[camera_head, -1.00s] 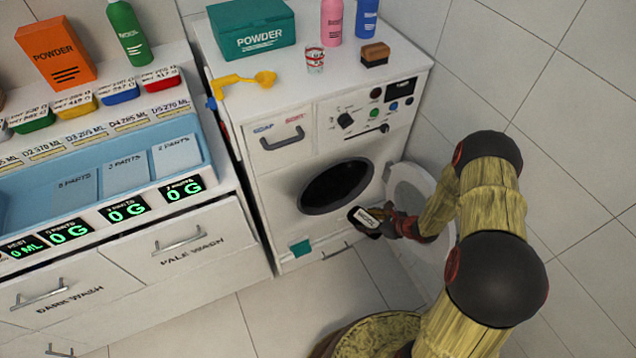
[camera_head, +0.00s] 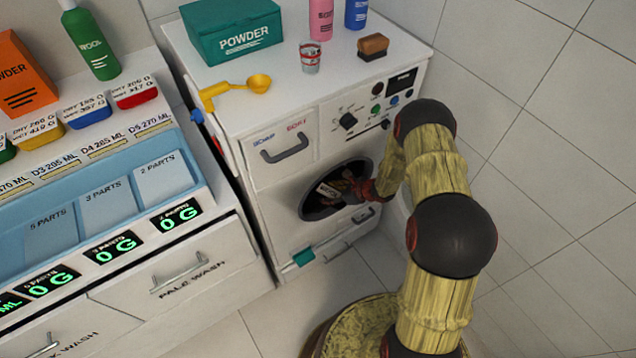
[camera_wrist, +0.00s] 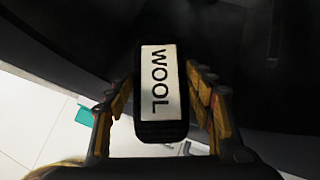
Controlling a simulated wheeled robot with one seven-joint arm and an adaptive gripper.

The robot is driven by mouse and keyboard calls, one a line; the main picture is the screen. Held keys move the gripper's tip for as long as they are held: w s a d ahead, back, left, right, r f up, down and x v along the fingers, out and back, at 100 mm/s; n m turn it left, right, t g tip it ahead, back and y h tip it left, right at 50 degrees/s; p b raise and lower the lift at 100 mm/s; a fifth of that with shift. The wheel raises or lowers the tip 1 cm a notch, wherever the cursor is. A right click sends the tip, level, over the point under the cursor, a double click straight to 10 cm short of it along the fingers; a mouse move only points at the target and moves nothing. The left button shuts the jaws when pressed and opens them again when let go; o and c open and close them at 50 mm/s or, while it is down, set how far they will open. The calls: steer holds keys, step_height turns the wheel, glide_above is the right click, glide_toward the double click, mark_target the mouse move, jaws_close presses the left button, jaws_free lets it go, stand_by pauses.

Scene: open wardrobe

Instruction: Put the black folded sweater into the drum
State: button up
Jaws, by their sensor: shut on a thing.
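The black folded sweater (camera_wrist: 146,130) has a white WOOL label and sits between the fingers of my gripper (camera_wrist: 163,88) in the wrist view. In the head view, my gripper (camera_head: 352,187) is shut on it, and its pale label (camera_head: 327,190) shows in front of or just inside the drum opening. The drum (camera_head: 314,211) is the dark round opening in the white washing machine's front. Its inside is too dark to make out, and my gripper and arm cover its right part. How far in the sweater is cannot be told.
The machine's open door (camera_head: 393,222) is mostly hidden behind my arm. A teal POWDER box (camera_head: 231,35), a yellow scoop (camera_head: 257,83), a cup (camera_head: 310,60) and a brush (camera_head: 373,46) stand on the machine (camera_head: 285,207). The drawer cabinet (camera_head: 213,262) is to the left.

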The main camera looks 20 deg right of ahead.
mark_target(324, 185)
steer(key=w, duration=0.2)
steer(key=w+a+b, duration=0.1)
steer(key=w, duration=0.1)
steer(key=shift+w+a, duration=0.15)
steer(key=shift+w, duration=0.05)
steer(key=w, duration=0.2)
steer(key=w+a+b, duration=0.1)
steer(key=shift+w+a+f, duration=0.1)
steer(key=shift+w+a, duration=0.1)
steer(key=shift+w, duration=0.2)
steer(key=shift+s+d+f+b, duration=0.1)
steer(key=shift+f+b, duration=0.35)
steer(key=shift+f, duration=0.3)
steer(key=shift+r, duration=0.1)
steer(key=shift+f, duration=0.2)
steer(key=o, duration=1.2)
steer(key=shift+c, duration=0.2)
